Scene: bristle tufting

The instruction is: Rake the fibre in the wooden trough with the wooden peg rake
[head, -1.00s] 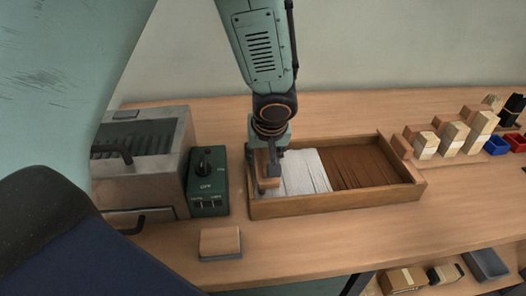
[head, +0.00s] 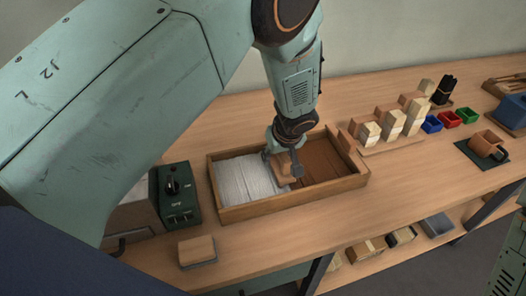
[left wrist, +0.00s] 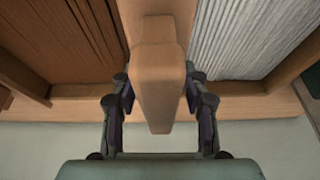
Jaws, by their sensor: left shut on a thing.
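The wooden trough (head: 290,205) lies on the bench with white fibre (head: 240,180) in its left part and brown fibre (head: 322,160) in its right part. My left gripper (head: 284,160) is over the middle of the trough, near where the two colours meet. It is shut on the wooden peg rake (head: 288,172), whose wooden handle (left wrist: 160,85) stands between both fingers in the left wrist view. The rake's pegs are hidden, so I cannot tell whether they touch the fibre. My right gripper is not in view.
A green control box (head: 176,195) with a dial stands left of the trough. A small wood-topped block (head: 197,250) lies at the front.

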